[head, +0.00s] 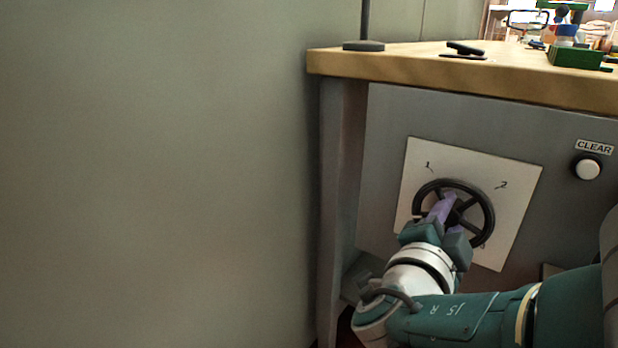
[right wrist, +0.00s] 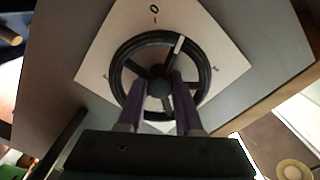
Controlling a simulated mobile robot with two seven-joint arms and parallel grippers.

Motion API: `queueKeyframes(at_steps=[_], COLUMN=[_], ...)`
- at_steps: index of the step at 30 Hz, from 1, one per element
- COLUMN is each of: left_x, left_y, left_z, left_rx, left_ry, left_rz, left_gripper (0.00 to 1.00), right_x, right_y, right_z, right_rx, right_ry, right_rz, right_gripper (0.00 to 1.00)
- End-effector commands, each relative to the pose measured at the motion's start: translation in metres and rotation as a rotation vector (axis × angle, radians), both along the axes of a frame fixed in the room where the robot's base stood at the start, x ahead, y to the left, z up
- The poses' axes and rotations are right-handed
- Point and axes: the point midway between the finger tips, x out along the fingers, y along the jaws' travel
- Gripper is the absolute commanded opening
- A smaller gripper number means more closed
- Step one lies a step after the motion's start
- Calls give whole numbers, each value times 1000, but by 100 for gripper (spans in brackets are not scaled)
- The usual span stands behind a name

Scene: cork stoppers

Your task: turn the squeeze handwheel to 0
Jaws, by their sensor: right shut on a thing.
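The black squeeze handwheel (head: 488,208) sits on a pale square plate (head: 515,195) on the grey panel under the bench top. The plate bears the marks 1 and 2, seen in the head view. In the right wrist view the wheel (right wrist: 158,90) shows its spokes and a white pointer bar near the rim. The pointer lies a little right of the 0 mark (right wrist: 154,9). My right gripper (head: 450,214) is shut on the wheel, its purple fingers on either side of the hub area. What exactly they press is partly hidden. My left gripper is out of view.
A white button (head: 587,168) under a CLEAR label sits to the right of the plate. The wooden bench top (head: 450,68) overhangs the panel and carries a dark stand base (head: 363,46) and a green box (head: 576,57). A plain wall fills the left.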

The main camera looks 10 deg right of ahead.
Motion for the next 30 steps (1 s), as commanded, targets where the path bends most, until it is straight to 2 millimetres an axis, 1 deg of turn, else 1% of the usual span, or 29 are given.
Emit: queueKeyframes(at_steps=[17,18,21,30], left_x=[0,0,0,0], left_y=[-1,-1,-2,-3], left_z=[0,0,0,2], left_rx=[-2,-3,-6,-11], left_ry=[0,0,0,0], left_rz=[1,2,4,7], left_gripper=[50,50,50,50], right_x=[0,0,0,-2], right_y=[0,0,0,2], right_z=[0,0,0,1], right_rx=[-24,-24,-24,-24], right_ry=[28,28,28,28], right_rz=[-1,-1,-1,0], right_gripper=[0,35,46,46])
